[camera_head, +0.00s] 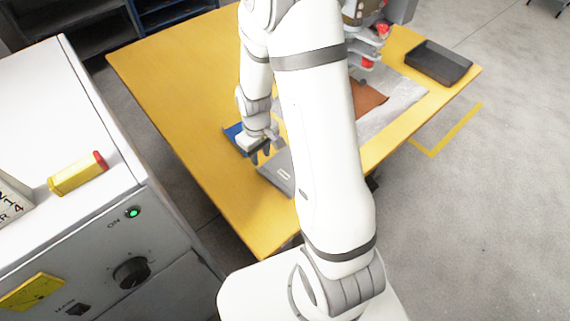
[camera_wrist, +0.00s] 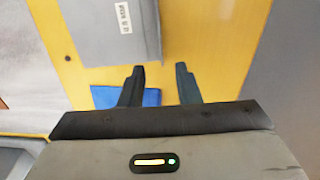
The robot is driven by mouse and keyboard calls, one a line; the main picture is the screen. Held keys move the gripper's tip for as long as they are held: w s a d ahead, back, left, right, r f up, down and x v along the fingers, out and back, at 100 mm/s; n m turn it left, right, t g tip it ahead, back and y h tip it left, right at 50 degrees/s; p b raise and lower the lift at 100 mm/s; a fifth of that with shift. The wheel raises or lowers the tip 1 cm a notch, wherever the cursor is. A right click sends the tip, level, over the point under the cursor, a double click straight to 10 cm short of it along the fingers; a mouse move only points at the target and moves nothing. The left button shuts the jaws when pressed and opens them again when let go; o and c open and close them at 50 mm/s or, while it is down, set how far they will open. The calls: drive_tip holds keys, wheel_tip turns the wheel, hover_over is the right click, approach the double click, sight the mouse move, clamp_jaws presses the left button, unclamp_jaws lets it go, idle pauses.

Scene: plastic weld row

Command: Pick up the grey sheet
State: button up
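The grey sheet (camera_head: 279,176) lies flat on the yellow table, partly hidden behind my arm in the head view. It carries a small white label. In the wrist view the grey sheet (camera_wrist: 100,38) is at the top, its near edge close to my fingertips. My gripper (camera_head: 262,154) is over the table beside the sheet's far left end. In the wrist view my gripper (camera_wrist: 160,72) is open, with nothing between its two fingers. I cannot tell how high the fingertips are above the table.
A blue piece (camera_head: 234,135) lies just left of my gripper; it also shows behind the fingers in the wrist view (camera_wrist: 151,97). A brown sheet (camera_head: 368,98) lies on a pale mat (camera_head: 405,95). A dark tray (camera_head: 438,66) stands at right. A white machine cabinet (camera_head: 60,110) stands left.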

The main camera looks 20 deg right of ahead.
sight(264, 174)
drive_tip(key=shift+s+f+p, duration=0.15)
drive_tip(key=shift+f+p, duration=0.15)
drive_tip(key=shift+f, duration=1.8)
drive_tip(key=shift+s+f+p, duration=0.15)
drive_tip(key=shift+f+p, duration=0.1)
drive_tip(key=shift+f, duration=1.8)
drive_tip(key=shift+c, duration=0.2)
clamp_jaws()
